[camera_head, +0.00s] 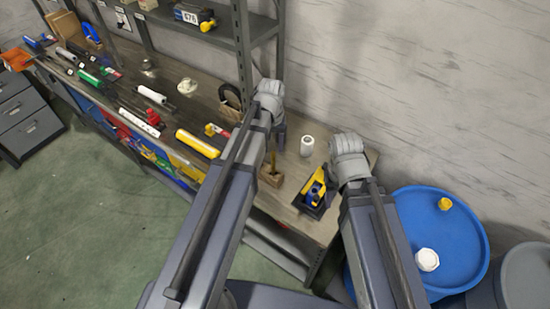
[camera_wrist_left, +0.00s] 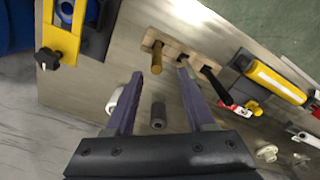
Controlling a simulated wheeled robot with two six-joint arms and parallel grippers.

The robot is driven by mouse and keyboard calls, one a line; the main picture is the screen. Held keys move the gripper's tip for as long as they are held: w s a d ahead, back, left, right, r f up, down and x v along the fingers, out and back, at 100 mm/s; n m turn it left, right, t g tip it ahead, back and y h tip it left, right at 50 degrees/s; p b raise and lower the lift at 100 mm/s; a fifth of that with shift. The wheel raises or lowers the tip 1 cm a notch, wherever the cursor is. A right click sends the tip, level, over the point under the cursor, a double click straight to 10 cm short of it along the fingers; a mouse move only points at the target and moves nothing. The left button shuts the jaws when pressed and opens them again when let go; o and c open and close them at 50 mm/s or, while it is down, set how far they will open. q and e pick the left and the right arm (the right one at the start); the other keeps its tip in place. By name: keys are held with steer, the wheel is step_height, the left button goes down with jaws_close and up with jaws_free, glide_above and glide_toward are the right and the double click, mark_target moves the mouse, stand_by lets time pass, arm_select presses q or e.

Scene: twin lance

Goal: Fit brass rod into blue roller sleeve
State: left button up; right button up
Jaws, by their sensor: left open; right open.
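The brass rod (camera_wrist_left: 157,58) stands upright in a wooden block (camera_wrist_left: 175,46) on the bench; in the head view the rod (camera_head: 273,158) is just below my left gripper (camera_head: 279,138). In the left wrist view my left gripper (camera_wrist_left: 160,70) is open, its fingertips close to the block and the rod near the gap between them, not held. The blue roller sleeve (camera_wrist_left: 91,10) appears to be the blue part in a yellow holder (camera_wrist_left: 63,45), cut by the picture edge. In the head view the holder (camera_head: 314,188) sits beside my right gripper (camera_head: 346,172), whose fingers are mostly hidden.
A white roll (camera_head: 307,146) stands behind the block. A grey hollow cylinder (camera_wrist_left: 158,116) shows between my left fingers. A black-handled tool (camera_wrist_left: 213,82) also stands in the block. Tools and a yellow cylinder (camera_head: 198,144) crowd the left bench; a blue drum (camera_head: 440,235) stands right.

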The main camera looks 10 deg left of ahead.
mark_target(273, 162)
arm_select(q)
steer(key=f+b, duration=0.7)
steer(key=shift+s+d, duration=0.3)
steer(key=shift+s, duration=0.05)
steer(key=shift+f+b, duration=0.5)
steer(key=shift+f, duration=0.05)
steer(key=shift+r, duration=0.1)
jaws_close()
